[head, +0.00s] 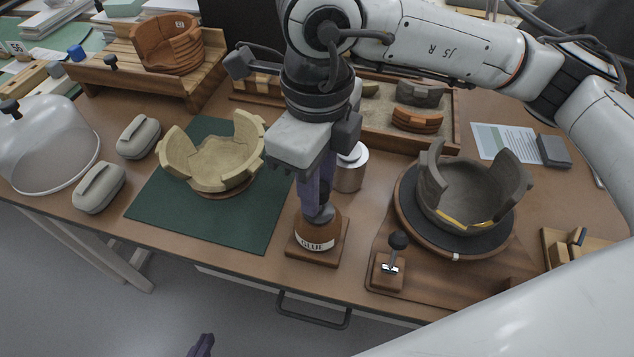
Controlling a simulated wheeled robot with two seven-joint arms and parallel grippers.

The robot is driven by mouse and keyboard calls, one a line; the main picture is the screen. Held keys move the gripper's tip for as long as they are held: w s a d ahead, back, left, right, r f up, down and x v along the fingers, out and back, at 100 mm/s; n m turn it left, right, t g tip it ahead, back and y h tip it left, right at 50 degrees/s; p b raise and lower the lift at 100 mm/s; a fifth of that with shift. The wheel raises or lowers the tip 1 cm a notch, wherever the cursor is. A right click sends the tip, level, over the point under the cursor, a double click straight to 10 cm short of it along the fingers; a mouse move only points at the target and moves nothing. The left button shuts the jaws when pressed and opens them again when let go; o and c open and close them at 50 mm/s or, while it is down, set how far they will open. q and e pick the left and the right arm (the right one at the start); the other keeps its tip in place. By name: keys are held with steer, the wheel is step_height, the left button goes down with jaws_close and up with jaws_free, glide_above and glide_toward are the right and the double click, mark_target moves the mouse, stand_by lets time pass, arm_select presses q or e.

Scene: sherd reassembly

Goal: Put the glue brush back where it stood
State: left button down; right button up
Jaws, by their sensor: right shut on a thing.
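My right gripper (318,198) points straight down over the glue pot (317,235), its purple fingers shut on the glue brush. The brush is mostly hidden by the fingers; a dark grey part (321,214) shows just below them at the pot's mouth. I cannot tell whether that part is brush or pot neck, or how deep the brush sits. The brown pot, labelled GLUE, stands upright on a square wooden base (334,255) near the table's front edge. Only a purple tip of my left gripper (203,346) shows, below the table's front edge.
A cream partial bowl (212,165) sits on a green mat (151,205) to the left. A dark partial bowl (465,200) rests on a turntable (408,215) to the right. A black-knobbed wooden block (388,272) stands front right.

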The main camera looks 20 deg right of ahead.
arm_select(q)
steer(key=shift+w+f+b, duration=0.1)
steer(key=shift+f+b, duration=0.25)
arm_select(e)
steer(key=shift+f, duration=0.2)
arm_select(q)
steer(key=shift+w+r, duration=0.1)
stand_by(0.4)
arm_select(e)
steer(key=o, duration=0.9)
steer(key=shift+r, duration=0.1)
step_height(320, 180, up, 10)
steer(key=shift+r+p, duration=0.1)
steer(key=shift+p, duration=0.25)
arm_select(q)
steer(key=shift+w+r, duration=0.1)
steer(key=shift+r, duration=0.25)
